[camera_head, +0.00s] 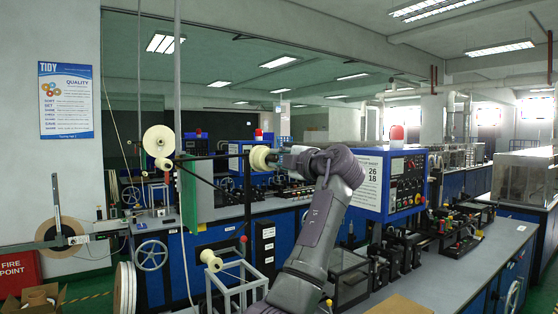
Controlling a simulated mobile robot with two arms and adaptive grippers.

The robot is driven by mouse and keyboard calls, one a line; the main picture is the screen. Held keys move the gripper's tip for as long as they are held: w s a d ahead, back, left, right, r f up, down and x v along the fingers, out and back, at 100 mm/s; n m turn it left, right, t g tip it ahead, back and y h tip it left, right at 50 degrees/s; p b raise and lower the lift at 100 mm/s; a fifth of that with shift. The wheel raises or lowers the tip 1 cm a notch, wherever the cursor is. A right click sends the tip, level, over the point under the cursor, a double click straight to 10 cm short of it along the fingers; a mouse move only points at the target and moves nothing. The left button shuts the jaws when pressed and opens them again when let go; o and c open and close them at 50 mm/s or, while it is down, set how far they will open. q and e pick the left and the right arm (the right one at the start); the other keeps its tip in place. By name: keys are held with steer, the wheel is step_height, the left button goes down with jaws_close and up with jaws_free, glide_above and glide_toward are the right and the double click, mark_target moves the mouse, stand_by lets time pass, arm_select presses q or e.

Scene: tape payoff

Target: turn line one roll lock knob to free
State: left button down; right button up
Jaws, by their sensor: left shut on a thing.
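My left gripper (278,158) is at the end of the grey arm in the middle of the view, beside a cream round piece (260,157) at the top of a black post (247,195). It is shut at this piece; the fingers are small and dark, and the exact contact is unclear. I cannot tell whether this piece is the line one roll lock knob or which way any knob is turned. Other cream pieces on the stand are a large disc (158,141), a small hub (164,164) and a lower spool (210,258). My right gripper is not in view.
A blue control cabinet (405,185) with a red lamp stands right behind my arm. A grey bench (480,250) with black fixtures runs along the right. A tape reel (58,234) stands at the left, above an open cardboard box (35,298).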

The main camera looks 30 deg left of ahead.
arm_select(q)
steer(key=c, duration=1)
jaws_free()
steer(key=shift+c, duration=0.2)
steer(key=v, duration=1.2)
steer(key=shift+s, duration=0.1)
